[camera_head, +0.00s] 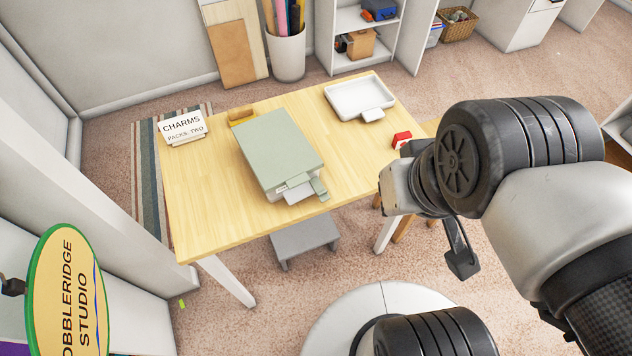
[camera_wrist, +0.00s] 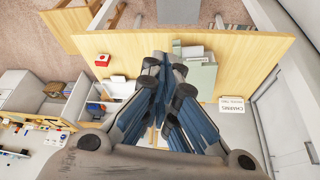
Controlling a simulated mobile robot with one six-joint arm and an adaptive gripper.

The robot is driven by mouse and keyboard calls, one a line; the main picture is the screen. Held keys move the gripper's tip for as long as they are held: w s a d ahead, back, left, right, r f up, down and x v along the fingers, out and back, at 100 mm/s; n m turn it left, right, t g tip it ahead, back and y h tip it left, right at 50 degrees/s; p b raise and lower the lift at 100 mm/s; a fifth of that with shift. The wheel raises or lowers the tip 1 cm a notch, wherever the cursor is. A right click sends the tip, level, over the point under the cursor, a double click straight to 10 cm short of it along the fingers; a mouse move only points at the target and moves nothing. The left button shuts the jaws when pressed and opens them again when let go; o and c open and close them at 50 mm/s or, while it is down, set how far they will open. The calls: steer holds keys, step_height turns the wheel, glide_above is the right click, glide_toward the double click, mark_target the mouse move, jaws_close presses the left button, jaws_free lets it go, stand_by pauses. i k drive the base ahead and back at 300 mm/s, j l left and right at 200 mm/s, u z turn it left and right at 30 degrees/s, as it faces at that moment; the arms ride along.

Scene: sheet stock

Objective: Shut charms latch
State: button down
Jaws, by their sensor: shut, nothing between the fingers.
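A flat sage-green box (camera_head: 279,147) sits on the wooden table, below the CHARMS sign's level and to its right. Its lid looks lowered. At its near edge a small green latch tab (camera_head: 319,188) sticks out beside a pale label plate (camera_head: 298,193); I cannot tell exactly how the latch sits. In the wrist view the box (camera_wrist: 207,76) is partly hidden behind my fingers. My gripper (camera_wrist: 167,62) is shut and empty, apart from the box. In the head view my arm is at the right, beyond the table's right edge.
The CHARMS sign (camera_head: 183,127) stands at the table's left. A white tray (camera_head: 355,97) lies at the back right, and a small red item (camera_head: 401,139) near the right edge. A grey step stool (camera_head: 304,240) is below the front edge.

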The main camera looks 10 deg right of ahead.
mark_target(316, 184)
steer(key=u, duration=0.4)
steer(key=l+u, duration=0.1)
steer(key=u, duration=0.7)
steer(key=l+u, duration=0.1)
steer(key=u, duration=0.7)
steer(key=k+l+u, duration=0.25)
steer(key=k+l, duration=0.65)
